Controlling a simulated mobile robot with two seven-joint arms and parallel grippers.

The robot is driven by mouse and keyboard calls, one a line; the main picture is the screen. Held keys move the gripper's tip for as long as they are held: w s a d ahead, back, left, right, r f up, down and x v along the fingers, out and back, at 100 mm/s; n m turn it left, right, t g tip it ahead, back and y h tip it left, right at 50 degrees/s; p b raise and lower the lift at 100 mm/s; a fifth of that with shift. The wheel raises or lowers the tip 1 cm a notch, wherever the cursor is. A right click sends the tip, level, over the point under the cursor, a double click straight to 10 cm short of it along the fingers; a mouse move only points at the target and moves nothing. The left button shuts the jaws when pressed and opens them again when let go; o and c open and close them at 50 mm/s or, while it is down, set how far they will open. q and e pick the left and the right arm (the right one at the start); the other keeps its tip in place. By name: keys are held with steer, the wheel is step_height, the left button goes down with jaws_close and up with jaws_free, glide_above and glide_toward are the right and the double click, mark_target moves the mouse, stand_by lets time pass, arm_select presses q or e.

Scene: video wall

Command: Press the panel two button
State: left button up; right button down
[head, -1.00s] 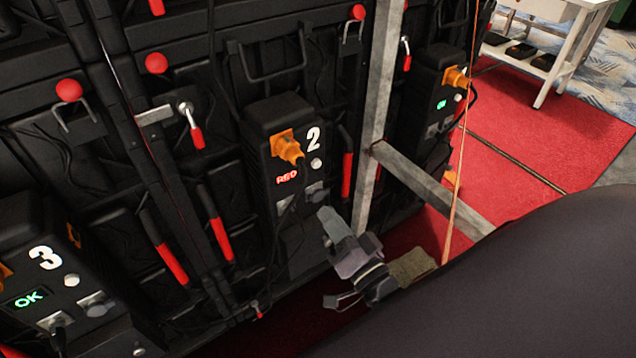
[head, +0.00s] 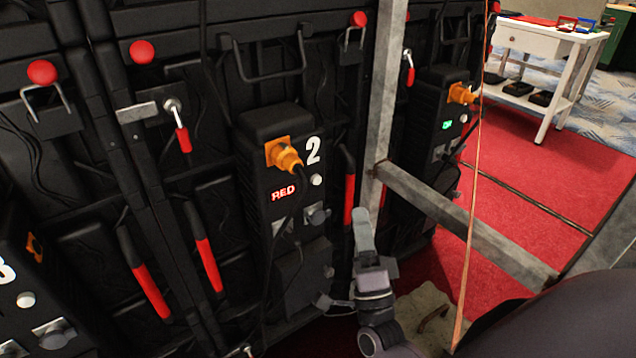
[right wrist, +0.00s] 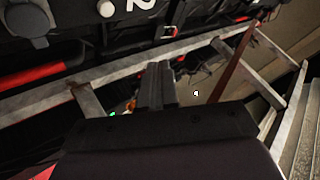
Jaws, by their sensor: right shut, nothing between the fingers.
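Panel two is a black box (head: 267,225) on the video wall, marked with a white 2 and a red lit "RED" display. Its small round pale button (head: 317,180) shows just below the 2. An orange plug (head: 284,155) sits in the box's upper part. My right gripper (head: 362,218) is shut and empty, pointing up, to the lower right of the button and apart from it in the picture. In the right wrist view, the shut fingers (right wrist: 155,75) point up, and part of the 2 and a pale round button (right wrist: 105,8) show at the top edge.
A grey metal upright (head: 383,90) and a crossbar (head: 465,228) stand close to my right gripper. A thin orange cord (head: 476,170) runs in front. Another box (head: 440,125) with a green display is beyond the upright. Red-handled levers (head: 349,190) flank panel two.

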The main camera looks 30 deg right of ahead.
mark_target(316, 180)
arm_select(q)
steer(key=shift+w+d+f+n+h+b, duration=0.1)
steer(key=shift+w+d+h+b, duration=0.15)
steer(key=shift+d+b, duration=0.35)
steer(key=shift+w+d+f+n+h+b, duration=0.1)
steer(key=shift+w+d+h+b, duration=0.2)
steer(key=shift+b, duration=0.4)
steer(key=shift+w+d+f+n+h+b, duration=0.1)
steer(key=shift+d+h+b, duration=0.15)
steer(key=shift+d+b, duration=0.35)
arm_select(e)
steer(key=w, duration=0.8)
steer(key=shift+w+a, duration=0.35)
steer(key=shift+w, duration=0.05)
arm_select(q)
steer(key=shift+s+f, duration=0.15)
steer(key=shift+f, duration=0.05)
arm_select(e)
steer(key=shift+y, duration=0.3)
arm_select(q)
steer(key=shift+f, duration=0.1)
arm_select(e)
steer(key=shift+w, duration=0.15)
arm_select(q)
steer(key=shift+f, duration=0.1)
arm_select(e)
steer(key=shift+w, duration=0.25)
